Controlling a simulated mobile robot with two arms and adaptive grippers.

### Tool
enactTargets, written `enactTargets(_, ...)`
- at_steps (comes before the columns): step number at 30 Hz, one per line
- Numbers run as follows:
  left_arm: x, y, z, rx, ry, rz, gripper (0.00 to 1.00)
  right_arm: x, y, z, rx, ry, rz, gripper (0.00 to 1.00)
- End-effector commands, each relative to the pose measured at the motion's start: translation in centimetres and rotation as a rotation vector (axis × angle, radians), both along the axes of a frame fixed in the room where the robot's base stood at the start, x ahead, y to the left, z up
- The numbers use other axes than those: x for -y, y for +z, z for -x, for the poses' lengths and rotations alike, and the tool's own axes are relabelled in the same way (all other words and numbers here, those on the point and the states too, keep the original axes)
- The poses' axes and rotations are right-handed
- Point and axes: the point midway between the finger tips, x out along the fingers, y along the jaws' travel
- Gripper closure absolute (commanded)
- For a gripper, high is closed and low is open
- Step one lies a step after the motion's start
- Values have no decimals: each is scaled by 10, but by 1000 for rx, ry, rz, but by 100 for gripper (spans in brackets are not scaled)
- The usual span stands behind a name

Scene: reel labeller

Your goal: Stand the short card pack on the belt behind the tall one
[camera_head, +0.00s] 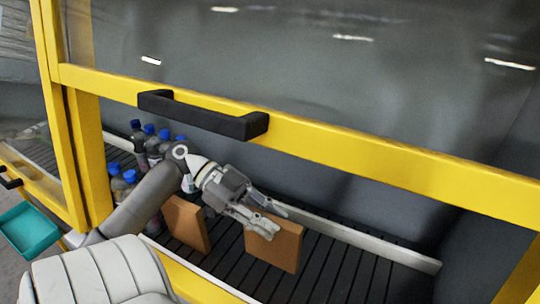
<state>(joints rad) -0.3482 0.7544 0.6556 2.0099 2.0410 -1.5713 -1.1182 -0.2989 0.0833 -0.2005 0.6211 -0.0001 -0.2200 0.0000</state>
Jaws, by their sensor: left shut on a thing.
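My left gripper (262,217) reaches in under the raised yellow-framed guard and is shut on the brown short card pack (276,248), gripping its upper edge. The pack is upright over the belt (328,268); I cannot tell whether its bottom edge touches the slats. A second brown pack, the tall card pack (184,225), stands upright on the belt to the left, partly hidden by my left arm. There is a gap between the two packs. My right gripper is not in view.
Several blue-capped bottles (153,146) stand on the belt at the left. The guard's black handle (203,115) and yellow lower bar (350,146) cross above my arm. A pale rail (372,241) runs along the belt's far side. A teal bin (28,231) sits outside at left. The belt's right part is clear.

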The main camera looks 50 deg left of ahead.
Motion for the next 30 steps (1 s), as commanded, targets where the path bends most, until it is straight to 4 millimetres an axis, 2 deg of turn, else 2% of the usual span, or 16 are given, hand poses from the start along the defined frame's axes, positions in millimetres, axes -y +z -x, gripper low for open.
enactTargets(2,-6,-8,-7,-1,2,1,100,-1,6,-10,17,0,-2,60)
enactTargets(5,-10,-16,-12,2,1,0,100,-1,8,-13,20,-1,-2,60)
enactTargets(11,-15,-27,-19,1,2,1,100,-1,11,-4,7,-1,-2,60)
enactTargets(15,-14,-45,-18,-3,1,3,100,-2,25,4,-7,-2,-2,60)
enactTargets(18,-14,-55,-19,0,0,2,100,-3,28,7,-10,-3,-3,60)
enactTargets(29,-14,-62,-19,1,0,1,100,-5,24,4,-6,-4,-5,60)
enactTargets(30,-14,-61,-18,1,0,1,78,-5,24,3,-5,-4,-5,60)
